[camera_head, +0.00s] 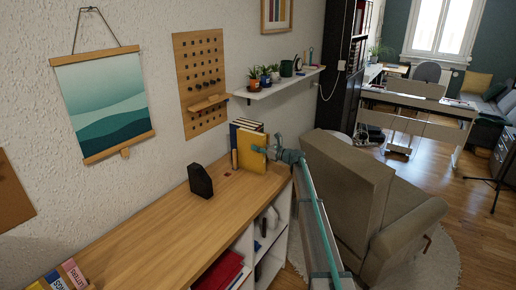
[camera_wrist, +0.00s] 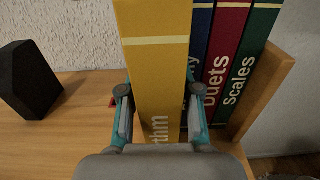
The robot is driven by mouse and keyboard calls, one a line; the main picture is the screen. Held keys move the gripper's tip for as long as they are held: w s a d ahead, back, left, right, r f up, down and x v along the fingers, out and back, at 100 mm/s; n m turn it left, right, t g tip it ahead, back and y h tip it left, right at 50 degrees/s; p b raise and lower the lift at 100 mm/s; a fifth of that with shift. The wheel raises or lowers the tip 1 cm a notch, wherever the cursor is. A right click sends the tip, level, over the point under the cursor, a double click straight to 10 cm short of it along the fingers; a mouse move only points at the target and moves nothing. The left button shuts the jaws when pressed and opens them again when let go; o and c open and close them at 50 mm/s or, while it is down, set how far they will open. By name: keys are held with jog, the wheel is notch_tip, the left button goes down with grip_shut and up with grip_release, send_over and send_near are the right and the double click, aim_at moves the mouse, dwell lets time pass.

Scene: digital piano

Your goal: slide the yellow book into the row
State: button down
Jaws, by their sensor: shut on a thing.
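The yellow book (camera_wrist: 155,65) stands upright between the two fingers of my gripper (camera_wrist: 158,112), which is shut on it. In the head view, the yellow book (camera_head: 251,152) is at the far right end of the wooden top, and my gripper (camera_head: 275,150) reaches it from the right. The row holds a blue book (camera_wrist: 198,45), a red book (camera_wrist: 228,55) and a green book (camera_wrist: 252,65), just right of the yellow book in the wrist view. The yellow book is nearer the wrist camera and hides part of the blue one.
A wooden end panel (camera_wrist: 268,85) stands beside the green book. A black angular block (camera_head: 200,180) stands on the wooden top (camera_head: 165,225), apart from the books. A wall shelf (camera_head: 280,83) with plants hangs above. A beige armchair (camera_head: 345,180) is at the right.

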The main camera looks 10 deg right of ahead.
jog(key=c, duration=0.7)
grip_release()
jog(key=shift+f, duration=0.15)
jog(key=shift+s+d, duration=0.1)
jog(key=shift+v, duration=2.4)
jog(key=v, duration=1.2)
